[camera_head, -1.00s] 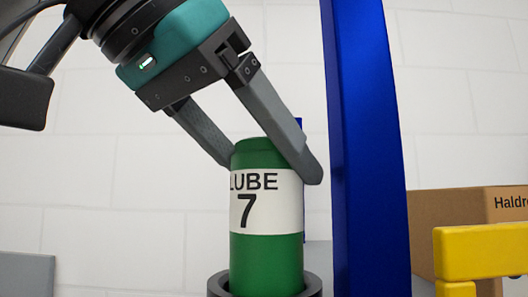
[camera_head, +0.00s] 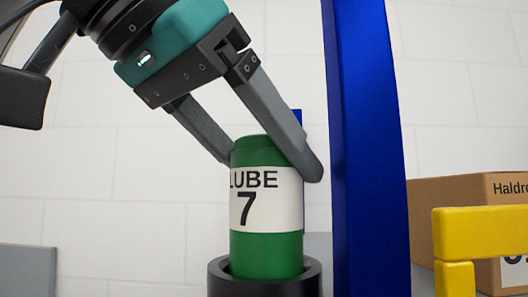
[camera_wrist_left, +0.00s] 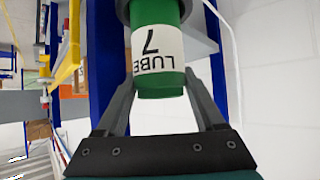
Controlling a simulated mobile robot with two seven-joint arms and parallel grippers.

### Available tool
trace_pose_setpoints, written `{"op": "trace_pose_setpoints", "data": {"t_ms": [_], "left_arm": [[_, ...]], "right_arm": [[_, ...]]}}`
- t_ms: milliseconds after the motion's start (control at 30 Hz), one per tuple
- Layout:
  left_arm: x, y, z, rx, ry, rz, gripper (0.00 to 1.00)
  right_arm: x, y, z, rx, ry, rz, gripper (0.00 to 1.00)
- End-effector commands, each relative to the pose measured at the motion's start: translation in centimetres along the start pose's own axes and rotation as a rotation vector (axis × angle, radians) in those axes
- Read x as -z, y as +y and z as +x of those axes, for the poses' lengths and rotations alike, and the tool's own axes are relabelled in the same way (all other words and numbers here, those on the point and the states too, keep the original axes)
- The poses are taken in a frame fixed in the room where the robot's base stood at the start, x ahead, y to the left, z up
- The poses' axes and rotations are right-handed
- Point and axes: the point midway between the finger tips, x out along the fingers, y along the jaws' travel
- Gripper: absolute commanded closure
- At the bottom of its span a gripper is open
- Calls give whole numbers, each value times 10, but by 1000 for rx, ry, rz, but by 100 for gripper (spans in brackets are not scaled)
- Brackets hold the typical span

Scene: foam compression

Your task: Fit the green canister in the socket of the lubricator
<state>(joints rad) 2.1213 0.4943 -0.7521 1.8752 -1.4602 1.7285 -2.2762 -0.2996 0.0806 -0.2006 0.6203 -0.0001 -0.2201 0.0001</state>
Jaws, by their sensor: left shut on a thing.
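The green canister (camera_head: 266,247) stands upright, with a white label reading "LUBE 7". Its lower end is inside the rim of the black round socket (camera_head: 219,284); the front rim hides its base, so I cannot tell how deep it sits. My left gripper (camera_head: 269,167) comes in tilted from the upper left and is shut on the canister near its top, one finger on each side. In the left wrist view the canister (camera_wrist_left: 159,85) lies between the fingers, its far end at the dark socket (camera_wrist_left: 123,12). My right gripper is not in view.
A tall blue post (camera_head: 365,150) stands close to the right of the canister and left fingertip. Farther right are a yellow frame (camera_head: 480,234) and a cardboard box (camera_head: 437,200). A grey panel (camera_head: 25,270) is at the lower left. White wall is behind.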

Motion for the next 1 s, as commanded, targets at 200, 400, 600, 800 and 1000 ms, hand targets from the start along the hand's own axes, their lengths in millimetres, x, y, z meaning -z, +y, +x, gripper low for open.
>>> {"op": "trace_pose_setpoints", "data": {"t_ms": [200,400,600,800,1000], "left_arm": [[-4,0,2,0,2,-1,100],[-7,0,5,0,2,-1,100],[-10,0,7,0,2,-1,100],[-12,0,8,0,2,-2,25],[-12,0,8,-1,2,-1,3]], "right_arm": [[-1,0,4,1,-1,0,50],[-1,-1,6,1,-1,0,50],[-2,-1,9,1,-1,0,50],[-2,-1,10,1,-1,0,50],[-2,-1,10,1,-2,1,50]]}}
